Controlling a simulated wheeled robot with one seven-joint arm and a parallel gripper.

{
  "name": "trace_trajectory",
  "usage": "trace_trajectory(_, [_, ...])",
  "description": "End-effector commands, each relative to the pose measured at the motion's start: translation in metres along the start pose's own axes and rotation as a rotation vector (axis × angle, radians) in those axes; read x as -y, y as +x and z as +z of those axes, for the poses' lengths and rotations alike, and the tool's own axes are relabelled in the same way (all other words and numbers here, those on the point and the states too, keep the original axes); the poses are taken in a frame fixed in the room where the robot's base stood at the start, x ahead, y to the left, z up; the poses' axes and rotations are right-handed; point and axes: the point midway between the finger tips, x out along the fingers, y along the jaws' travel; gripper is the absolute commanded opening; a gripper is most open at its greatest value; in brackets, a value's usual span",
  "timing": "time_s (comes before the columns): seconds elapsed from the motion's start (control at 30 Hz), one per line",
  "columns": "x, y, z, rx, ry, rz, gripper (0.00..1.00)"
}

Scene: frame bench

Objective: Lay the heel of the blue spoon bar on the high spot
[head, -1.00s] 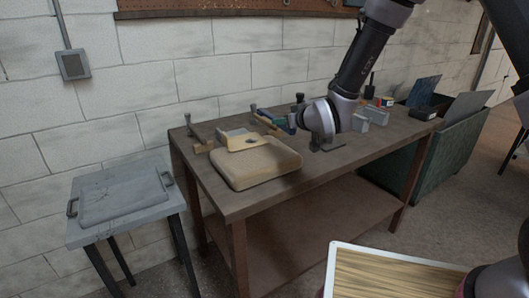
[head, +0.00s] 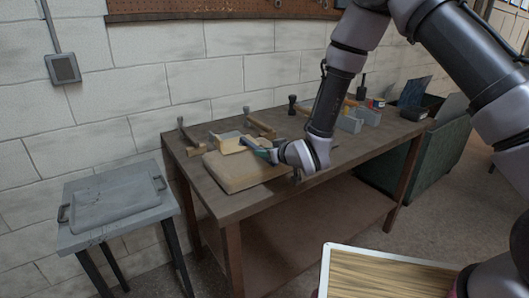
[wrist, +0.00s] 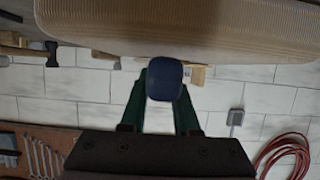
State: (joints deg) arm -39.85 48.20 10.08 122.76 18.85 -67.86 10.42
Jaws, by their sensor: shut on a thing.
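My gripper (head: 266,153) has green fingers and is shut on the blue spoon bar (head: 249,143), which sticks out to the left in the head view. In the wrist view the bar's dark blue end (wrist: 164,78) shows between the fingertips (wrist: 162,100). The bar is over or just above the back right part of a thick tan block (head: 232,178) on the bench. The block's ribbed side fills the top of the wrist view (wrist: 190,25). I cannot tell whether bar and block touch. I cannot make out the high spot.
A pale yellow piece (head: 229,145) lies at the block's back edge. Hammers (head: 259,125) stand along the back of the bench (head: 232,211). Grey blocks and small cans are at the right. A grey side table (head: 118,226) stands left; a white-rimmed panel (head: 327,262) is in front.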

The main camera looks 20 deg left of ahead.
Motion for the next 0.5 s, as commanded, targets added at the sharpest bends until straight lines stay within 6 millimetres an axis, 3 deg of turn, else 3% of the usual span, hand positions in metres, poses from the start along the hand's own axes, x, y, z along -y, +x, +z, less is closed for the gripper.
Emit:
trace_trajectory(0.23, [-0.0001, 0.0005, 0.0005, -0.001, 0.0, 0.0, 0.0])
trace_trajectory(0.27, [-0.0001, 0.0006, 0.0013, 0.0, 0.0, 0.0, 0.33])
trace_trajectory(0.33, [-0.0001, 0.0004, 0.0008, -0.001, 0.0, 0.0, 0.6])
trace_trajectory(0.5, [0.0, 0.0004, 0.0007, -0.001, 0.0, 0.0, 0.6])
